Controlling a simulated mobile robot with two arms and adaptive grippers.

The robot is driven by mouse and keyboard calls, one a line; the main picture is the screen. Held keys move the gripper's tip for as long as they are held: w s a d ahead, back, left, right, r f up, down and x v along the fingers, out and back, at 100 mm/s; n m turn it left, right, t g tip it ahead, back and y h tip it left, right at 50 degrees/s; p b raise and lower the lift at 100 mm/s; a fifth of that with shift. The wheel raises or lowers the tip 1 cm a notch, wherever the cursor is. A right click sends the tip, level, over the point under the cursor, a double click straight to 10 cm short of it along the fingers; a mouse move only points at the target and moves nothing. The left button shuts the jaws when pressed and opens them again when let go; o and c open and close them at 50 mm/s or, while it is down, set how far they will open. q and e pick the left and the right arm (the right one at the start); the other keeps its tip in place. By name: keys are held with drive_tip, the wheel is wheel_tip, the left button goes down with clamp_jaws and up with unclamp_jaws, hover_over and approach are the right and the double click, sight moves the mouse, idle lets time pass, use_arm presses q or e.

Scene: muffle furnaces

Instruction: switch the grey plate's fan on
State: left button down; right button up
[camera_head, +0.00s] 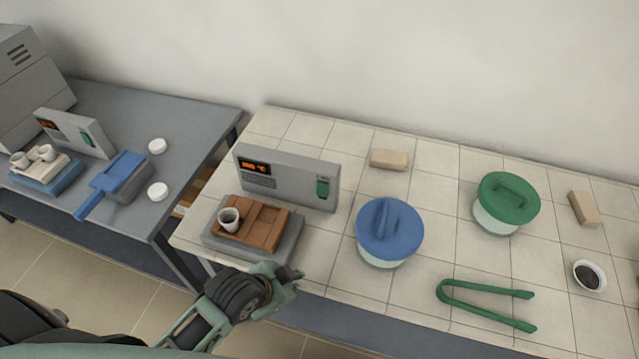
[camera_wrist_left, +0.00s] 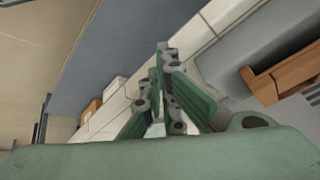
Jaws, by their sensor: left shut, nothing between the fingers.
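The grey plate (camera_head: 212,240) lies on the tiled table with a brown tray (camera_head: 270,230) on it, and a small cup (camera_head: 229,219) stands in the tray. Behind it stands a grey control panel (camera_head: 290,188) with a lit orange display (camera_head: 254,168) and a green switch (camera_head: 323,188) on its right side. My left gripper (camera_head: 292,277) is shut and empty at the table's front edge, just in front of the plate's right corner. In the left wrist view its fingers (camera_wrist_left: 165,70) are together, with the brown tray (camera_wrist_left: 285,75) at the right. My right gripper is not in view.
A blue-lidded jar (camera_head: 389,232), a green-lidded jar (camera_head: 506,202), green tongs (camera_head: 487,303), a bowl of dark matter (camera_head: 588,276) and two beige blocks (camera_head: 389,159) are on the tiled table. A second panel (camera_head: 75,132) stands on the grey table at left.

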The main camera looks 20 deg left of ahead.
sight(322, 190)
use_arm(q)
drive_tip(key=w+d+r+m, duration=0.1)
drive_tip(key=m, duration=0.1)
drive_tip(key=w+d+r+m+t+h, duration=0.1)
drive_tip(key=w+r+m, duration=0.1)
drive_tip(key=m, duration=0.1)
drive_tip(key=w+r+m+h+p, duration=0.1)
drive_tip(key=w+r+m, duration=0.1)
drive_tip(key=shift+w+d+t, duration=0.15)
drive_tip(key=shift+d+t, duration=0.15)
drive_tip(key=shift+d, duration=0.1)
drive_tip(key=w+r+m, duration=0.1)
drive_tip(key=m, duration=0.1)
drive_tip(key=w+r+m+h, duration=0.1)
drive_tip(key=m, duration=0.2)
drive_tip(key=w+r+m+h+p, duration=0.1)
drive_tip(key=m, duration=0.2)
drive_tip(key=shift+w+a+r+t, duration=0.1)
drive_tip(key=shift+w+r+t, duration=0.2)
drive_tip(key=shift+r, duration=0.1)
drive_tip(key=shift+w, duration=0.15)
drive_tip(key=w+f+b, duration=0.1)
drive_tip(key=w+b, duration=0.4)
drive_tip(key=w, duration=0.3)
drive_tip(key=shift+w, duration=0.25)
